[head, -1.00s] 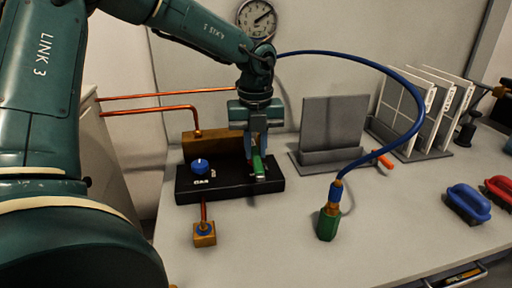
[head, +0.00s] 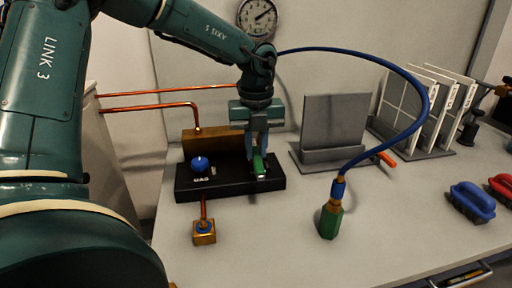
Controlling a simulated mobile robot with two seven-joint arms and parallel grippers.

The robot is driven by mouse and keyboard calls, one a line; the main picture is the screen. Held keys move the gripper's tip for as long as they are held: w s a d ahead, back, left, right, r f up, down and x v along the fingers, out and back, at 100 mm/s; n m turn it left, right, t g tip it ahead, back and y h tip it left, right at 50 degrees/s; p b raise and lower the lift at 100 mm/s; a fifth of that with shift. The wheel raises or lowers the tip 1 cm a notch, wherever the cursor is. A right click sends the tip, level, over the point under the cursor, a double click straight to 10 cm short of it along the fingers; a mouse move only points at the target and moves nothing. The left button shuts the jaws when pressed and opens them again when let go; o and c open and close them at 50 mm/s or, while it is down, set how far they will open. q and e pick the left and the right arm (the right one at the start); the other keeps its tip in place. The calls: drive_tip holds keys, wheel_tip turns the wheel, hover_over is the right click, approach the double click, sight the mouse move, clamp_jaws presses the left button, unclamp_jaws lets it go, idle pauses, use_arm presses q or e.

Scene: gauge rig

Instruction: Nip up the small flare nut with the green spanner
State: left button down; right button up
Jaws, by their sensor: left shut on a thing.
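My left gripper (head: 257,151) points down over the right part of the black block (head: 226,190). It is shut on the green spanner (head: 260,164), which shows only as a short green piece at the fingertips. I cannot tell whether the spanner touches the block or sits on a nut. No flare nut can be picked out for certain; the fingers and spanner cover that part of the block. My right gripper is not in view.
A blue knob (head: 199,164) sits on the block's left. A brass fitting (head: 204,232) stands in front. A blue hose (head: 427,108) arches to a green hex fitting (head: 330,222) at right. A grey stand (head: 335,125) and dial gauge (head: 257,18) are behind.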

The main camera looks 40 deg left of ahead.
sight(254, 145)
use_arm(q)
drive_tip(key=shift+w, duration=0.1)
drive_tip(key=shift+w+a, duration=0.65)
drive_tip(key=shift+a, duration=0.15)
drive_tip(key=shift+b, duration=0.3)
idle(0.9)
drive_tip(key=shift+w+a+p, duration=0.3)
drive_tip(key=shift+w+a, duration=0.4)
drive_tip(key=shift+a, duration=0.05)
idle(0.7)
drive_tip(key=c, duration=1.9)
unclamp_jaws()
clamp_jaws()
